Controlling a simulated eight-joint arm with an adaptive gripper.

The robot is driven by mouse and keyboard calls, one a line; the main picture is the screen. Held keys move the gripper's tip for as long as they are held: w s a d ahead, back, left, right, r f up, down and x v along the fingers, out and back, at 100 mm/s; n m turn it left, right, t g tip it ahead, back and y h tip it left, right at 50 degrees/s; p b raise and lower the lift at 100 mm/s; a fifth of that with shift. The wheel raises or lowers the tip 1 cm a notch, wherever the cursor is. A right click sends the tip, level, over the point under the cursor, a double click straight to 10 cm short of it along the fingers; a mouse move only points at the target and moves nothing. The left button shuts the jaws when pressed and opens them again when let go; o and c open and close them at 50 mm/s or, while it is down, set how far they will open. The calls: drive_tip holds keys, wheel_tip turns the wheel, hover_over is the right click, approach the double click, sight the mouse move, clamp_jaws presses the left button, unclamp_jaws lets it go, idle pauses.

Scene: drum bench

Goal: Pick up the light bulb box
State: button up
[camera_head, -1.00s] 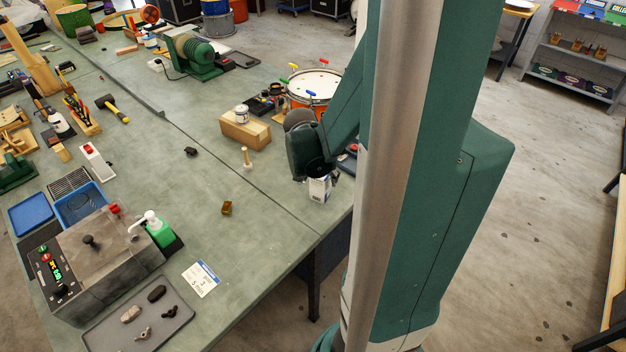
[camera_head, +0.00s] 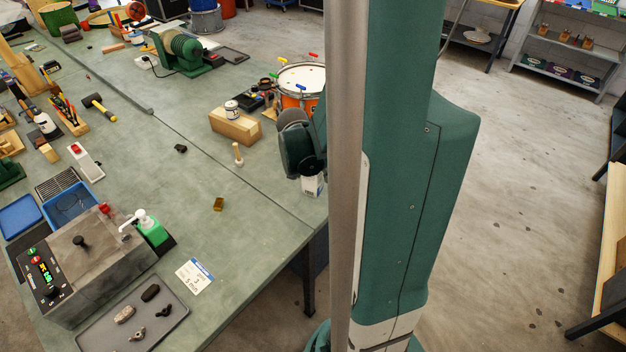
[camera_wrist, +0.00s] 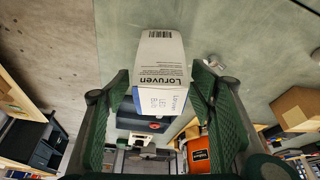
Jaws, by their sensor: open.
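The light bulb box (camera_head: 312,186) is a small white carton near the edge of the bench, partly hidden behind my gripper and arm. In the wrist view the carton (camera_wrist: 161,62) shows a barcode, the name "Loruven" and LED print. My gripper (camera_head: 304,170) is directly at the box in the head view. In the wrist view my gripper (camera_wrist: 160,80) is open, with one green padded finger on each side of the box. Narrow gaps seem to show between the fingers and the box. I cannot tell whether either finger touches it.
A wooden block (camera_head: 236,126) with a small jar (camera_head: 232,108) on it stands left of my gripper. An orange drum (camera_head: 300,85) is behind. A wooden peg (camera_head: 238,154) stands upright nearby. The bench (camera_head: 255,205) in front is mostly clear.

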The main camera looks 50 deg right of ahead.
drive_tip(key=shift+f, duration=0.1)
drive_tip(key=shift+b+x, duration=0.65)
drive_tip(key=shift+x, duration=1.85)
drive_tip(key=c, duration=1)
